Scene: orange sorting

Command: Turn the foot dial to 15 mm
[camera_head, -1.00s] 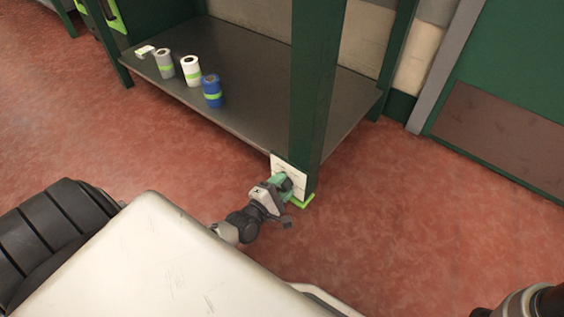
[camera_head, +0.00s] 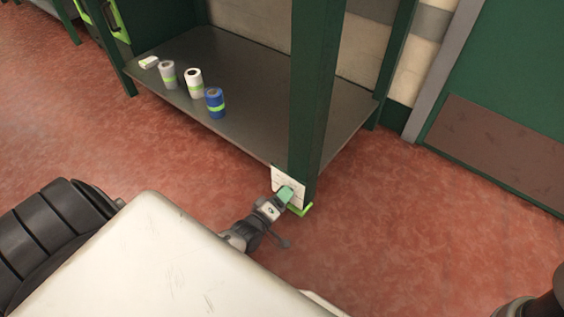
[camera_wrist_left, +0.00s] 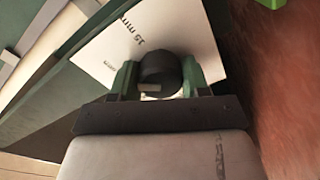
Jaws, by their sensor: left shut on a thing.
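The foot dial is a dark round knob (camera_wrist_left: 160,74) in front of a white marked plate (camera_wrist_left: 98,50) in the left wrist view. The print "15 mm" shows on the plate. In the head view the plate (camera_head: 280,177) is at the foot of a green post (camera_head: 313,110). My left gripper (camera_head: 286,193) reaches the plate there and hides the dial. In the left wrist view the gripper's green fingers (camera_wrist_left: 160,78) are on either side of the dial, shut on it. The dial's pointer cannot be made out clearly. My right gripper is not in view.
Red floor right of the post is clear.

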